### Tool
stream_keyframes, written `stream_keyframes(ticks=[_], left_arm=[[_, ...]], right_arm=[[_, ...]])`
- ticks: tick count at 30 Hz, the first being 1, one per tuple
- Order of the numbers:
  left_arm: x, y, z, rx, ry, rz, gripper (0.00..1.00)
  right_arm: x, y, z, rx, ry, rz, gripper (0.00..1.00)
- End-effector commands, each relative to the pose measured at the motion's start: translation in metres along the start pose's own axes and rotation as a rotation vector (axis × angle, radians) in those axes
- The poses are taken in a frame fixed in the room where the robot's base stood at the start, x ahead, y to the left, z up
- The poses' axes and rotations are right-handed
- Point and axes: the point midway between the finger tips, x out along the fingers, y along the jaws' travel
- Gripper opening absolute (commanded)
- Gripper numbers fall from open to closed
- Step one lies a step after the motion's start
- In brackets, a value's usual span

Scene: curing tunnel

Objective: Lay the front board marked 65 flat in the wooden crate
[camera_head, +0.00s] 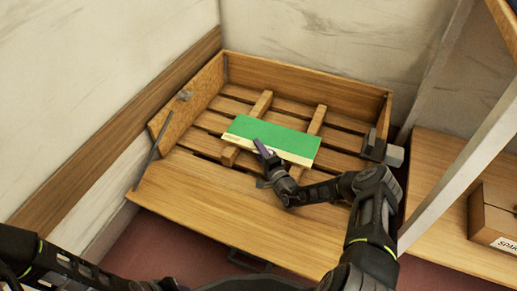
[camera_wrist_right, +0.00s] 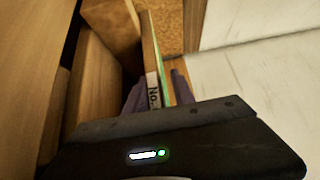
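The front board (camera_head: 271,140) is green on top with a pale front edge. It lies across two wooden bearers inside the wooden crate (camera_head: 300,79). My right gripper (camera_head: 264,152) is at the board's front edge, one finger over the green top. In the right wrist view my right gripper's fingers (camera_wrist_right: 158,92) stand either side of the board, with a narrow gap showing beside the green face. My left gripper is not in view.
The crate's front panel (camera_head: 220,215) is folded down towards me. Walls stand behind and left of the crate. At the right, a pale post (camera_head: 463,175) rises beside a wooden shelf with a cardboard box (camera_head: 496,215).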

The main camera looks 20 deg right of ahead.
Motion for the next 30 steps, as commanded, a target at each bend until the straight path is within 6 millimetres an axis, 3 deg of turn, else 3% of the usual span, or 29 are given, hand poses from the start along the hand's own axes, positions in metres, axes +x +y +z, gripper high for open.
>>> stream_keyframes(ticks=[4, 14, 30], left_arm=[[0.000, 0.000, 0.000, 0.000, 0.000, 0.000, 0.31], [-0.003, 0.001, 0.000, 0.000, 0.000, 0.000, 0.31], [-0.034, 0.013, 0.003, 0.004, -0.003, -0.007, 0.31]], right_arm=[[0.000, 0.000, 0.000, 0.000, 0.000, 0.001, 0.42], [-0.005, 0.001, 0.000, 0.002, 0.000, 0.006, 0.42], [-0.076, 0.000, 0.000, 0.001, 0.001, 0.004, 0.42]])
